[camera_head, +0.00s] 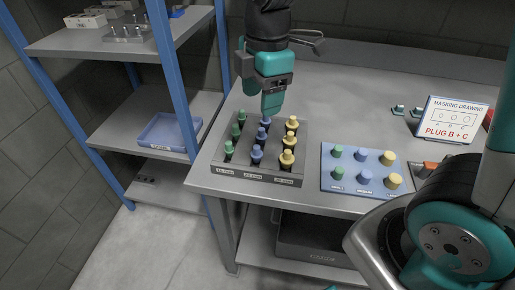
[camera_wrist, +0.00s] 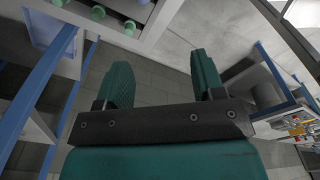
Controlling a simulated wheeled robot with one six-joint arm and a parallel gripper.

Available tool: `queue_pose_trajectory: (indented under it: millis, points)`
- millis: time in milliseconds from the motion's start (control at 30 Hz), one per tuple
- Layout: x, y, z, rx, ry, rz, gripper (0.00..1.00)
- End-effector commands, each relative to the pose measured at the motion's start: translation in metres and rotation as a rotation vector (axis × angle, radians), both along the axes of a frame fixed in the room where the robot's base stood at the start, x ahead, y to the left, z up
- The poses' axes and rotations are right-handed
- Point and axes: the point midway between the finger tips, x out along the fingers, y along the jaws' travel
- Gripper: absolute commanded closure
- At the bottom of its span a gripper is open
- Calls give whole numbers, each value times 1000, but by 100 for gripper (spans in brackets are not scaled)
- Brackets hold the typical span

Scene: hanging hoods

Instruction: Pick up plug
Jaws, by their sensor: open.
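A grey rack (camera_head: 233,172) on the table holds several plugs in three columns: green plugs (camera_head: 229,147) on the left, blue plugs (camera_head: 257,153) in the middle, yellow plugs (camera_head: 288,158) on the right. My gripper (camera_head: 271,108) points down over the rack's back part, in line with the back blue plug (camera_head: 265,121); I cannot tell the gap. In the wrist view my gripper (camera_wrist: 162,75) is open, with nothing between its two fingers. Green plugs (camera_wrist: 98,12) show at the upper left there, apart from the fingers.
A blue board (camera_head: 349,174) with green, blue and yellow pieces lies right of the rack. A sign (camera_head: 450,120) reads "MASKING DRAWING" and "PLUG B + C". A blue-framed shelf (camera_head: 115,137) with a blue tray (camera_head: 168,134) stands left.

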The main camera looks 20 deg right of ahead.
Motion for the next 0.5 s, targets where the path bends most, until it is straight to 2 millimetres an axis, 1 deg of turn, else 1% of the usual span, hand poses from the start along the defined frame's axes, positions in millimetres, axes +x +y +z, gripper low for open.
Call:
queue_pose_trajectory:
  millis: [33, 100, 167, 267, 367, 500]
  points:
    - [10, -3, -1, -21, 2, 69, 38]
    - [20, -7, -4, -45, 3, 151, 38]
    - [26, -9, -6, -57, 3, 197, 38]
    - [29, -11, -15, -66, 6, 237, 38]
    - [29, -11, -32, -68, 11, 243, 38]
    - [28, -11, -65, -68, 11, 242, 38]
